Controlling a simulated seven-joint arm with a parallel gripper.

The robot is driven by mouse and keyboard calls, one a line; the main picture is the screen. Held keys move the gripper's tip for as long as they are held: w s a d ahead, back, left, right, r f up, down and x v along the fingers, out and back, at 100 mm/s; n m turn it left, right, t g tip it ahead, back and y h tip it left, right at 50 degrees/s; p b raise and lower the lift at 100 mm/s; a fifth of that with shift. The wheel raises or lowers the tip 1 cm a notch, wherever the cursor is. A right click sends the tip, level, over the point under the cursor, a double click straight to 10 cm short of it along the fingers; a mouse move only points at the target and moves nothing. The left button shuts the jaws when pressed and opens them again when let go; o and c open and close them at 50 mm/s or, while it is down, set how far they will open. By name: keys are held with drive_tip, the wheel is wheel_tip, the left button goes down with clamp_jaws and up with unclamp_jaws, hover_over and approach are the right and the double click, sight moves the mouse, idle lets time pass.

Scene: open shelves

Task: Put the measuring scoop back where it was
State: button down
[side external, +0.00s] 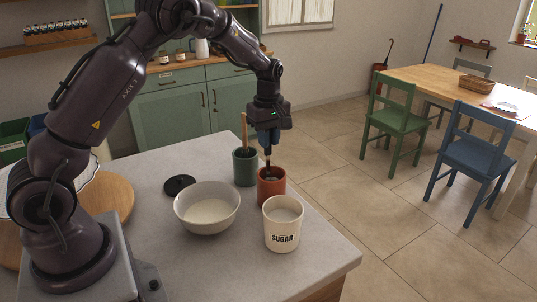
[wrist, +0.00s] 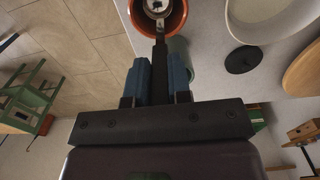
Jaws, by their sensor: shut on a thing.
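My gripper (side external: 267,148) points down over the terracotta pot (side external: 272,190), its blue fingers shut on the dark handle of the measuring scoop (side external: 268,160). In the wrist view the scoop handle (wrist: 160,52) runs between the fingers (wrist: 159,75) toward the terracotta pot (wrist: 175,22). The scoop's metal head is at the pot's mouth there, partly cut by the frame edge; whether it touches the pot I cannot tell. The sugar canister (side external: 283,225), white and open, stands in front of the pot. A white bowl (side external: 205,220) with pale contents stands to the left.
A green pot (side external: 245,168) with a wooden utensil stands close behind the terracotta pot. A black round lid (side external: 180,185) lies behind the bowl. A round wooden board (side external: 108,197) is at the left. The grey counter's (side external: 320,255) right edge is near the canister.

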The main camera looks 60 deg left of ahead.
sight(268, 156)
drive_tip(key=shift+f, duration=1.85)
drive_tip(key=shift+f, duration=0.15)
drive_tip(key=c, duration=1.1)
unclamp_jaws()
drive_tip(key=shift+o, duration=0.2)
